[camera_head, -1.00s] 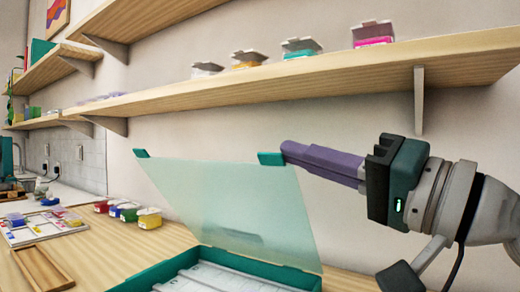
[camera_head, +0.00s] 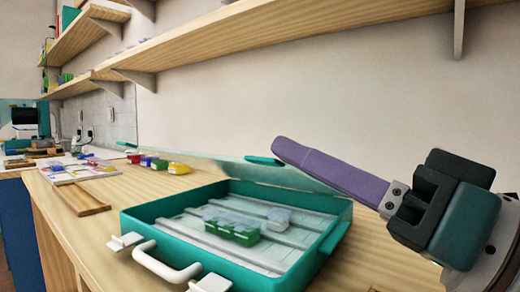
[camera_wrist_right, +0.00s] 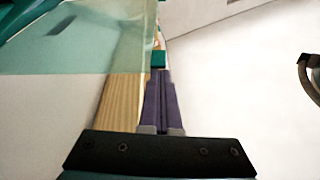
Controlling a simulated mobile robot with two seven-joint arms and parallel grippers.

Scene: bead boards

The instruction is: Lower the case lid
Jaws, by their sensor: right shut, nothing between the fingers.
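The teal case (camera_head: 215,264) lies open on the wooden worktop, its white handle and latches toward me. Its translucent lid (camera_head: 225,167) is hinged at the back and raised, seen nearly edge-on; its exact angle is hard to tell. In the right wrist view the tab (camera_wrist_right: 158,59) sits just beyond the fingertips (camera_wrist_right: 161,80); contact is unclear. My left gripper is out of view.
Clear-lidded boxes with green contents (camera_head: 233,229) and a pale one (camera_head: 279,218) are inside the case. A wooden tray (camera_head: 82,200), a board (camera_head: 82,170) and small coloured boxes (camera_head: 180,169) stand to the left. A shelf (camera_head: 290,28) runs above.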

